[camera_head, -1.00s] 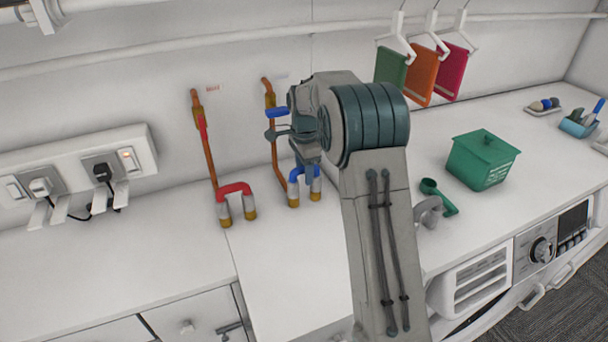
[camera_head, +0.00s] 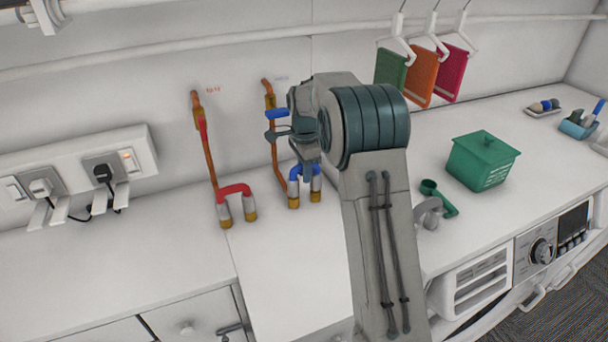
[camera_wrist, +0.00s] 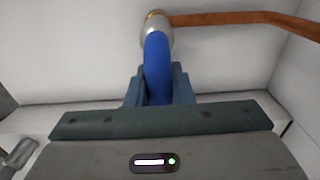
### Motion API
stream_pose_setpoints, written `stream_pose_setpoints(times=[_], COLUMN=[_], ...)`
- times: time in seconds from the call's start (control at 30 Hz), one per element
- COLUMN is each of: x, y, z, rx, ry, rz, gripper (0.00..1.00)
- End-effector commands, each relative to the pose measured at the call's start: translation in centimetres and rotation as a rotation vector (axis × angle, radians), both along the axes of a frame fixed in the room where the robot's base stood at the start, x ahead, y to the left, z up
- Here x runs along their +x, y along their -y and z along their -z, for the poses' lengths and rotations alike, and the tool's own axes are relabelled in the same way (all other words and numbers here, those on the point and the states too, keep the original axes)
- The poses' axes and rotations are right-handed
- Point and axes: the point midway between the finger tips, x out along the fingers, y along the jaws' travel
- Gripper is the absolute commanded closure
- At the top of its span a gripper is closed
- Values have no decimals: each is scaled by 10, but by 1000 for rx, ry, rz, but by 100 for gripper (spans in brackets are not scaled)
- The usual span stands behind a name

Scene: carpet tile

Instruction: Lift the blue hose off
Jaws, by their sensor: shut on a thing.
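The blue hose (camera_head: 294,178) is a short arch over the counter, with brass-coloured ends low on both sides. My gripper (camera_head: 305,172) is at the top of the arch, partly hidden by my wrist. In the wrist view, the two fingers (camera_wrist: 160,92) are shut on the blue hose (camera_wrist: 157,62), one on each side. The hose's visible end meets a silver and brass collar (camera_wrist: 156,24). The other end is hidden there by my gripper. A blue valve handle (camera_head: 277,113) is on the copper pipe (camera_head: 275,145) behind, close to my wrist.
A similar red hose (camera_head: 235,189) stands to the left below another copper pipe (camera_head: 207,150). A green lidded basket (camera_head: 482,162) and a green scoop-like item (camera_head: 440,198) are to the right. A power strip (camera_head: 80,170) is on the left wall. The front counter is clear.

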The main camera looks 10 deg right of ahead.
Motion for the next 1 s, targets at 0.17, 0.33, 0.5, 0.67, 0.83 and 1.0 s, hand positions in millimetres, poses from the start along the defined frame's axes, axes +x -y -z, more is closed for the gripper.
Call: stream_pose_setpoints(times=[0.17,0.33,0.5,0.67,0.83,1.0], x=[1,-17,-43,-70,-90,-101], y=[0,9,22,36,46,51], z=[-24,-41,-58,-76,-91,-99], rx=[-1,0,1,0,1,0], ry=[5,3,4,4,3,0], rz=[-1,1,2,2,1,-1], gripper=[100,100,100,100,100,100])
